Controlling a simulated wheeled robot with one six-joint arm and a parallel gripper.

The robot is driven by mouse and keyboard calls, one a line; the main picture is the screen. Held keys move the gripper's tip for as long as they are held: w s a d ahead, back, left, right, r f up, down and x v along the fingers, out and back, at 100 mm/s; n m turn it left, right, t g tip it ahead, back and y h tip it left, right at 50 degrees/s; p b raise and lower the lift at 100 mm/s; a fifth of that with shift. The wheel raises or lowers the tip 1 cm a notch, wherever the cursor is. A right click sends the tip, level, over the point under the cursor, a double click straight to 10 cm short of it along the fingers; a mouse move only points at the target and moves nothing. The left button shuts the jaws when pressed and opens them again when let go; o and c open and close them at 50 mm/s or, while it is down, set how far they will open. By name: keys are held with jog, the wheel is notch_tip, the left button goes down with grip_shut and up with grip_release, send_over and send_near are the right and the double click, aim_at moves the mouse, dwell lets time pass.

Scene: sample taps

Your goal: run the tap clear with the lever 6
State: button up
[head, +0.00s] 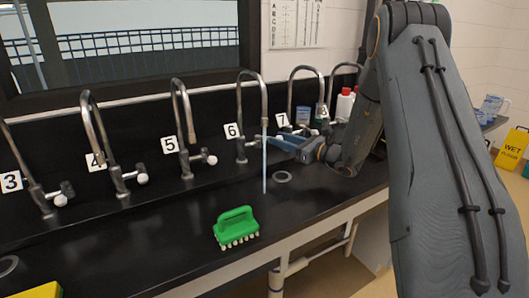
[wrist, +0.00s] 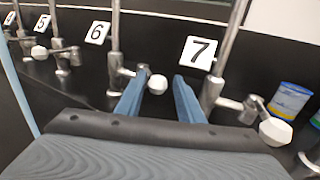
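Tap 6 (head: 241,120) is a tall gooseneck, with its label "6" (head: 233,130) on the left. A pale blue stream (head: 265,165) falls from its spout; it also shows at the left edge of the wrist view (wrist: 18,95). My gripper (head: 283,142) is beside tap 6's right side. In the wrist view its blue fingers (wrist: 159,82) are open, with the white knob of lever 6 (wrist: 157,85) showing between their tips. The fingers look apart from the knob; I cannot tell its exact depth. In the head view the knob is hidden by the stream and gripper.
Tap 7 (wrist: 216,90) stands close to my right finger, its white knob (wrist: 275,131) further right. Tap 5 (head: 183,130) is to the left. A green brush (head: 236,228) lies on the black counter. A drain ring (head: 282,177) is near the stream. Bottles (head: 345,105) stand behind.

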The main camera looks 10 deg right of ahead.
jog(key=s+a+p, duration=0.2)
jog(key=s+a, duration=0.2)
jog(key=a, duration=0.1)
jog(key=v, duration=0.7)
jog(key=shift+d+p, duration=0.2)
jog(key=shift+p, duration=0.15)
dwell(0.5)
jog(key=shift+r, duration=0.1)
